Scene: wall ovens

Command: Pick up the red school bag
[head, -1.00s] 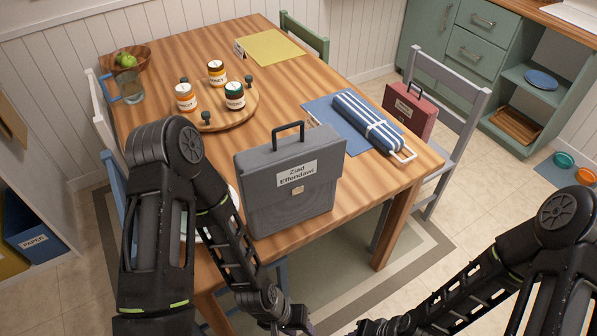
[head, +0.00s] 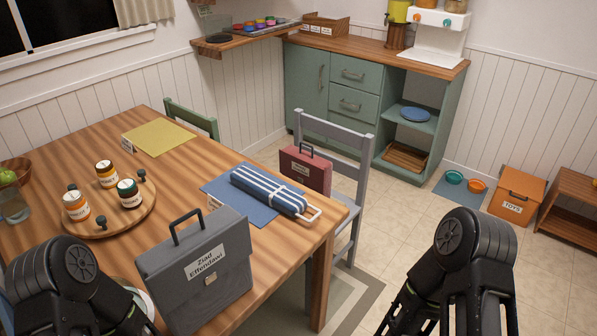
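The red school bag (head: 305,171) stands upright beyond the table's right edge, apparently on the seat of the grey chair (head: 340,150). It has a dark top handle and a small pale label. Its lower part is hidden by the table and the striped case. My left arm enters at the lower left and my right arm at the lower right. Both grippers are below the picture, so their fingers do not show. Neither arm is near the red bag.
A grey bag (head: 198,272) labelled Ziad Effendawi stands on the wooden table (head: 270,262). A blue striped case (head: 268,190) lies on a blue mat (head: 222,186) near the red bag. Floor right of the chair is clear, up to the pet bowls and orange toy box (head: 517,192).

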